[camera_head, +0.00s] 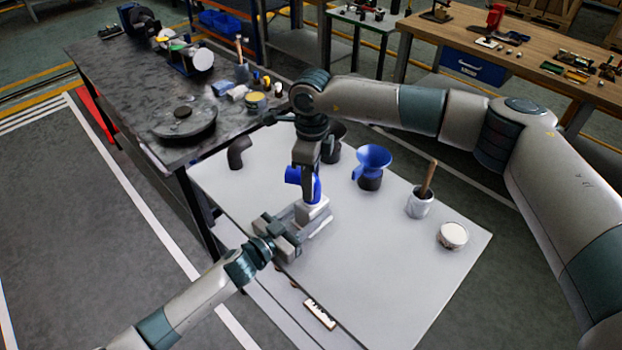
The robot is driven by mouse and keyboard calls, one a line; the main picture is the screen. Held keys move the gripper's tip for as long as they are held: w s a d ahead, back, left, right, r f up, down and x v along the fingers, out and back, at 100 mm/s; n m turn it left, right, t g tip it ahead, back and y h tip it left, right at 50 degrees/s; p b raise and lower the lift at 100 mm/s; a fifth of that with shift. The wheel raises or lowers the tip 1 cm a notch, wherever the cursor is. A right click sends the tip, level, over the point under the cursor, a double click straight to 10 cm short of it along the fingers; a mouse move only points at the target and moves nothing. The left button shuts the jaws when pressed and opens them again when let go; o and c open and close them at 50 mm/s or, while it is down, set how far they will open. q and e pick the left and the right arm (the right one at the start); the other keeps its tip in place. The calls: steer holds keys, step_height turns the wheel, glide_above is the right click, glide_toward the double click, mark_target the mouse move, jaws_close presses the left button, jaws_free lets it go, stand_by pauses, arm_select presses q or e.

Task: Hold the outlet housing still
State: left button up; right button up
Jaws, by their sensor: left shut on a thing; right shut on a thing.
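The outlet housing (315,211), a light grey block, sits on the white table (400,265) near its front left part. My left gripper (285,229) reaches in from the lower left and is shut on the side of the housing. My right gripper (305,160) points down from above and is shut on a blue pipe part (312,187) directly over the housing. The blue part appears to meet the top of the housing; the exact contact is partly hidden by the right gripper.
A dark elbow (238,152), a blue funnel (373,160), a grey pot with a wooden-handled brush (420,203) and a white-topped tub (453,235) stand on the white table. A dark workbench (125,85) with tools adjoins at the left. The table's front right is clear.

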steer(key=shift+f, duration=0.15)
steer(key=o, duration=1.4)
step_height(320, 180, up, 12)
arm_select(q)
steer(key=o, duration=1.6)
